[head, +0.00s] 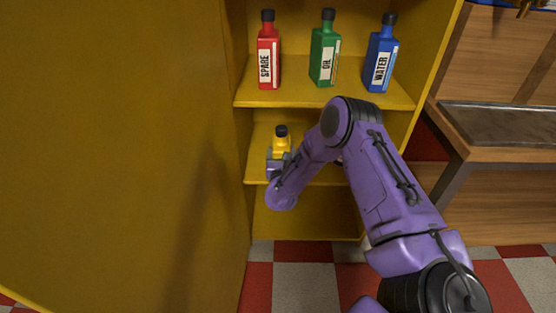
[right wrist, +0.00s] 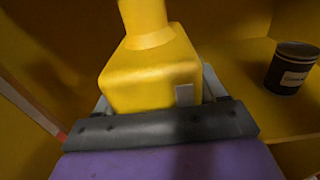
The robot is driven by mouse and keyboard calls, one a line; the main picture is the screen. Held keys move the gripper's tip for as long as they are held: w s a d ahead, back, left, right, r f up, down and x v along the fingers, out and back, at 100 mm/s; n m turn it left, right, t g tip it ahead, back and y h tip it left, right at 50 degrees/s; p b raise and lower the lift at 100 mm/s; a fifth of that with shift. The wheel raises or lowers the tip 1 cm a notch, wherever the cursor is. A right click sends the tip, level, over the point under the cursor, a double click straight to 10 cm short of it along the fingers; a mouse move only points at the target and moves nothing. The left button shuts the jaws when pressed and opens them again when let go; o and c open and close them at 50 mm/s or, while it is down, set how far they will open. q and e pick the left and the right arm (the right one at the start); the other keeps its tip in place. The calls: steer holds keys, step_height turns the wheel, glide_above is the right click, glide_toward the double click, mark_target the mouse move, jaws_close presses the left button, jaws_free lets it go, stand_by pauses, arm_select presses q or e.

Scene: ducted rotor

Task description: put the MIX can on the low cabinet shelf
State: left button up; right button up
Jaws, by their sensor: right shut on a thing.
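A yellow can with a black cap (head: 281,142) is in the low part of the yellow cabinet; no MIX lettering can be read on it. My right gripper (head: 276,163) is shut on its lower body. In the right wrist view the yellow can (right wrist: 150,72) stands between the fingers (right wrist: 157,98), with a small pale label patch facing the camera. The can looks upright at the left part of the low cabinet shelf (head: 256,167). Its base is hidden, so I cannot tell whether it touches the shelf. My left gripper is not in view.
The upper shelf (head: 300,98) holds a red SPARE bottle (head: 268,52), a green OIL bottle (head: 325,50) and a blue WATER bottle (head: 380,55). A dark tin (right wrist: 291,68) stands right of the can. The cabinet's yellow door (head: 110,130) fills the left; a wooden bench (head: 500,155) is right.

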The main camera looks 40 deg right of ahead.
steer(key=f+b+x, duration=0.1)
steer(key=b+x, duration=1.2)
steer(key=shift+d+f+b, duration=0.3)
steer(key=shift+d+b, duration=0.1)
steer(key=shift+d, duration=0.2)
stand_by(0.4)
steer(key=shift+b, duration=0.3)
steer(key=shift+f+b, duration=0.65)
steer(key=shift+b, duration=0.05)
